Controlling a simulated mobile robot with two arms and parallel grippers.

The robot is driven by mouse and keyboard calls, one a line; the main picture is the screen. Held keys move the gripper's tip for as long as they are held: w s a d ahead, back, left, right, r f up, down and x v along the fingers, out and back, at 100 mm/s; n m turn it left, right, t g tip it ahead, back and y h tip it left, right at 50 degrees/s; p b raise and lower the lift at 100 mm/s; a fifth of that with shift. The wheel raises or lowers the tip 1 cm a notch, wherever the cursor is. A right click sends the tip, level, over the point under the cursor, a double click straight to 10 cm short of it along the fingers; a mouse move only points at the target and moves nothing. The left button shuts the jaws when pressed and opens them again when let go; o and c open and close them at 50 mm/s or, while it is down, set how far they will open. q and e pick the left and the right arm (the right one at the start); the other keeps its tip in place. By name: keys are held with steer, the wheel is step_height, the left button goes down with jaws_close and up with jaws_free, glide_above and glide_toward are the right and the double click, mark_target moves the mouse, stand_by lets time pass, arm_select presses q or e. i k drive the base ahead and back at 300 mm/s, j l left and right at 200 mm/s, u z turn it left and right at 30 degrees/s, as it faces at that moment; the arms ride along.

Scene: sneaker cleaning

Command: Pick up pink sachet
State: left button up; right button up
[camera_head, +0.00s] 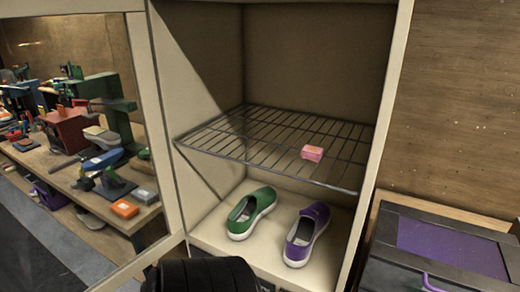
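A small pink sachet (312,153) lies on the wire rack (250,146) inside an open cream cabinet, right of the rack's middle and near its front edge. Neither of my grippers shows in the head view. A black rounded part at the bottom edge seems to be part of my own body.
A green shoe (251,212) and a purple shoe (306,235) stand on the cabinet floor below the rack. The cabinet's right side wall (379,130) stands close to the sachet. A dark box with a purple top (450,248) is at right. A cluttered workbench (75,178) is at left.

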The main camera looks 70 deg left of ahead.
mark_target(310, 153)
steer(key=u, duration=1.85)
steer(key=l+u, duration=0.1)
steer(key=l, duration=0.15)
